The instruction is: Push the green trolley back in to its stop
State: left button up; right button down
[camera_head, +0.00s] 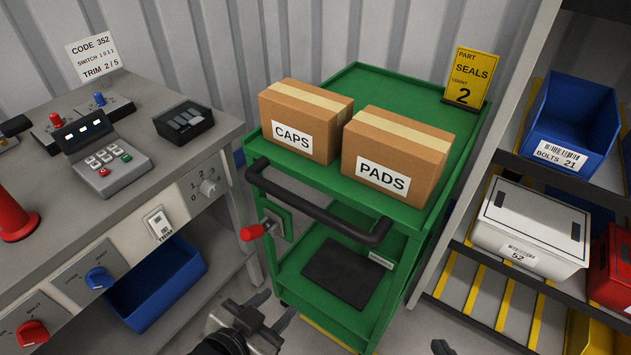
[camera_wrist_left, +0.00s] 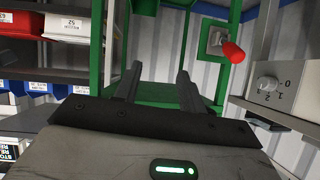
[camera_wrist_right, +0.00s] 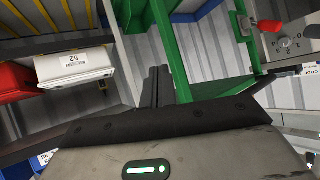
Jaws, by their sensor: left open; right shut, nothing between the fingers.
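The green trolley (camera_head: 330,184) stands between the grey bench and the shelf rack, with a black bar handle (camera_head: 318,210) across its near side. A red-knobbed lever (camera_head: 252,232) sticks out at its left; it also shows in the left wrist view (camera_wrist_left: 232,52). My left gripper (camera_head: 280,303) is open and empty, low in front of the trolley and below the handle. In the left wrist view its fingers (camera_wrist_left: 156,85) are spread toward the trolley. My right gripper (camera_wrist_right: 158,75) is shut and empty, pointing toward the green frame. The trolley's stop cannot be made out.
CAPS (camera_head: 305,120) and PADS (camera_head: 397,155) boxes and a yellow SEALS sign (camera_head: 467,78) stand on the trolley top. The bench (camera_head: 225,130) flanks it at left. The rack at right holds a blue bin (camera_head: 575,115) and white bin (camera_head: 530,228) close by.

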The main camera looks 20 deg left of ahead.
pick_arm(q)
jog(key=w+a+m+t, duration=0.2)
jog(key=m, duration=0.1)
jog(key=m+t+h+b, duration=0.1)
jog(key=m+t+h, duration=0.35)
jog(key=m, duration=1.05)
send_near(303, 205)
jog(key=shift+t+y, duration=0.25)
jog(key=shift+y, duration=0.2)
jog(key=x, duration=0.7)
jog(key=f+p+x, duration=0.1)
jog(key=x, duration=0.2)
jog(key=shift+w+d, duration=0.15)
jog(key=shift+w, duration=0.1)
pick_arm(e)
jog(key=shift+s+f, duration=0.2)
jog(key=shift+s, duration=0.1)
pick_arm(q)
jog(key=shift+c, duration=0.3)
grip_shut()
pick_arm(e)
jog(key=shift+r, duration=0.1)
